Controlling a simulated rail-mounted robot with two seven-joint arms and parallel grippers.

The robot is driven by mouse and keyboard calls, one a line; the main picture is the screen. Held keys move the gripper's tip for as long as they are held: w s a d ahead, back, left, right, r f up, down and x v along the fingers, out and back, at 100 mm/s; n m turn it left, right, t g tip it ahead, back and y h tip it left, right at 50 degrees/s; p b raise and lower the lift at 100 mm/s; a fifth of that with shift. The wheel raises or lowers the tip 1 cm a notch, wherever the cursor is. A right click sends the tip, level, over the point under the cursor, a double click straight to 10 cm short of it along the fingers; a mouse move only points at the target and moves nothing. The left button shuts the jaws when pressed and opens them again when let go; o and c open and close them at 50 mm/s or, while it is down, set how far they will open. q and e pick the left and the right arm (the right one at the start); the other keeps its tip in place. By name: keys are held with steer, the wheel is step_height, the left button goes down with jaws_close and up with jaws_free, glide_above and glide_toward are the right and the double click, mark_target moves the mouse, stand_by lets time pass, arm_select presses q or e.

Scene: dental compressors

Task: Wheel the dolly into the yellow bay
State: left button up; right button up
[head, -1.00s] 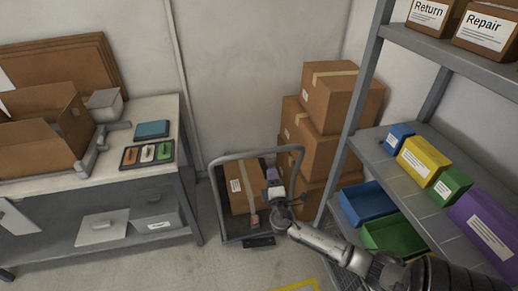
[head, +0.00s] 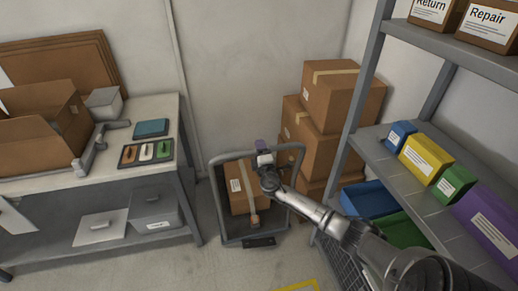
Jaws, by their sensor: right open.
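The dolly (head: 219,205) stands on the floor between the workbench and the shelf. It has a dark grey flat base and a grey tube handle (head: 233,156). A brown taped carton (head: 237,195) with a white label rides on it. My right gripper (head: 262,149) is open and overlaps the handle's top bar in the picture. I cannot tell whether it touches the bar. My right arm covers part of the carton and the dolly's right side. The yellow bay shows only as a yellow floor line (head: 298,286) at the bottom edge. My left gripper is out of view.
A workbench (head: 150,105) with an open carton stands on the left. Stacked cartons (head: 335,90) stand behind and right of the dolly. A grey shelf rack (head: 367,75) with coloured bins fills the right. The floor (head: 170,265) in front of the dolly is clear.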

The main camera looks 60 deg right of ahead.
steer(key=shift+w+d+r, duration=0.1)
steer(key=shift+w+d, duration=0.35)
steer(key=shift+c, duration=0.5)
jaws_close()
